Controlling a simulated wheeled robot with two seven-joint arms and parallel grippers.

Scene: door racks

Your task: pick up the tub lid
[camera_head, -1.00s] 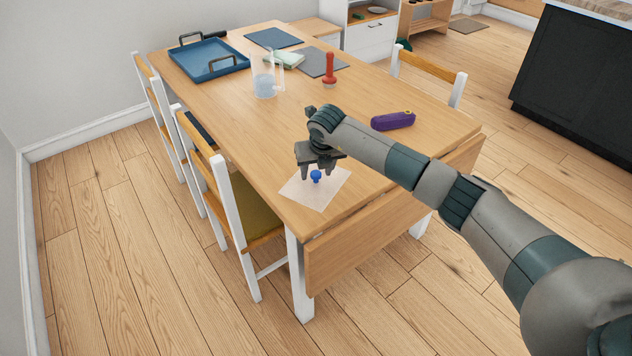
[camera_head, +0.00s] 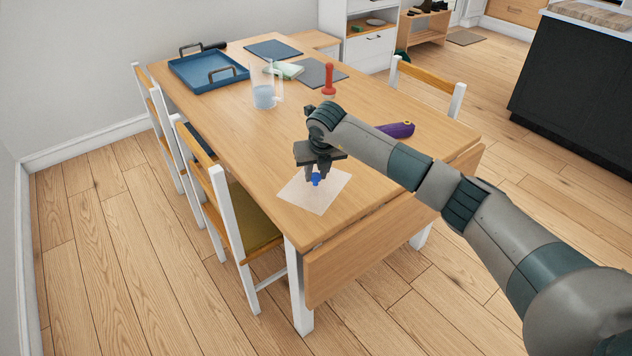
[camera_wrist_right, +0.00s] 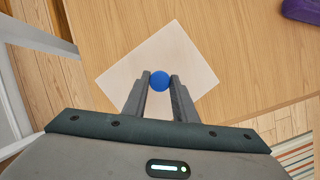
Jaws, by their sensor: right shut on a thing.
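The tub lid (camera_head: 320,200) is a pale, see-through square sheet with a round blue knob (camera_head: 316,180) at its middle. It lies near the front left corner of the wooden table and also shows in the right wrist view (camera_wrist_right: 190,60). My right gripper (camera_head: 316,178) points down over it, with its fingers shut on the knob. In the right wrist view the two fingertips (camera_wrist_right: 160,82) touch the knob from both sides. The lid looks flat at table level; I cannot tell any gap beneath it. My left gripper is not in view.
A purple case (camera_head: 400,129), partly behind my right arm, lies on the table (camera_head: 220,125). A red-handled tool (camera_head: 328,80), a clear jug (camera_head: 264,95) and a blue tray (camera_head: 207,72) stand farther back. Chairs (camera_head: 228,210) line the left side. The tabletop around the lid is clear.

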